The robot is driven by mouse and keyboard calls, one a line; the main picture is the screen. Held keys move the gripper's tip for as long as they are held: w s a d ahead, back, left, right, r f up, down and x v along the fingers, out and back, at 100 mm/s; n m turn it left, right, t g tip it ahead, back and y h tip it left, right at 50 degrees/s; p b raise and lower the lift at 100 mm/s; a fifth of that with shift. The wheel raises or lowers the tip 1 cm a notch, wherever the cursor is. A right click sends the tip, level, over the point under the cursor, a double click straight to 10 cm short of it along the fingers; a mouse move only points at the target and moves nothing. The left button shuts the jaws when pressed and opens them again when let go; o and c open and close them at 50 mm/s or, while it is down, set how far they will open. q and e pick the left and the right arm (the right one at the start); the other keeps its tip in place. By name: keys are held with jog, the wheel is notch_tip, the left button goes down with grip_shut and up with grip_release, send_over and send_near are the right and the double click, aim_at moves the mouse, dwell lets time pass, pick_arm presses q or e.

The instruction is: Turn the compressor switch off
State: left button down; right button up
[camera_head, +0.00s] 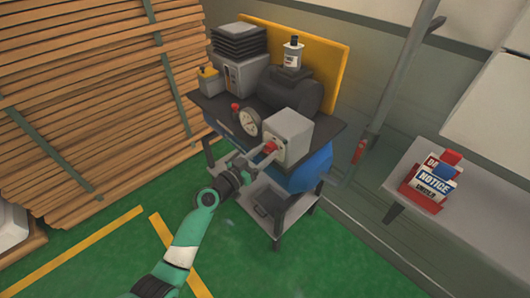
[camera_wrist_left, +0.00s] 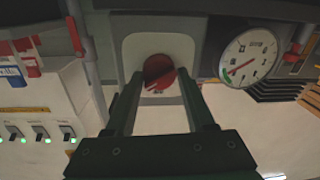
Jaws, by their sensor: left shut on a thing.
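The compressor's grey switch box (camera_head: 298,128) sits at the front right of the machine on its stand. A red switch knob (camera_head: 270,149) is on its front face, and the round red knob also shows in the left wrist view (camera_wrist_left: 159,72) on a pale plate (camera_wrist_left: 133,50). My left gripper (camera_head: 264,155) reaches up to it. Its two fingers close on the knob's sides, one at each side, in the left wrist view. The fingers partly hide the knob in the head view. My right gripper is in neither view.
A pressure gauge (camera_head: 250,122) is just left of the switch box, close to my gripper. The black tank (camera_head: 290,92) stands behind. Stacked planks (camera_head: 90,90) fill the left. Notice signs (camera_head: 437,182) stand on the right ledge. The green floor (camera_head: 232,262) in front is clear.

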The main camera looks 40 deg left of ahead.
pick_arm(q)
jog(key=n, duration=0.3)
jog(key=n+p, duration=0.1)
jog(key=n, duration=0.1)
jog(key=shift+r+n, duration=0.2)
jog(key=shift+n, duration=0.2)
jog(key=n+p, duration=0.1)
jog(key=n, duration=0.4)
jog(key=shift+a+g+h+p, duration=0.1)
jog(key=shift+g+h+p, duration=0.2)
jog(key=shift+h+p, duration=0.1)
jog(key=shift+c, duration=1.4)
grip_release()
jog(key=shift+f, duration=0.1)
jog(key=s+p, duration=0.2)
jog(key=s, duration=0.9)
jog(key=shift+s+r+p, duration=0.3)
jog(key=shift+r+p, duration=0.05)
jog(key=shift+p, duration=0.05)
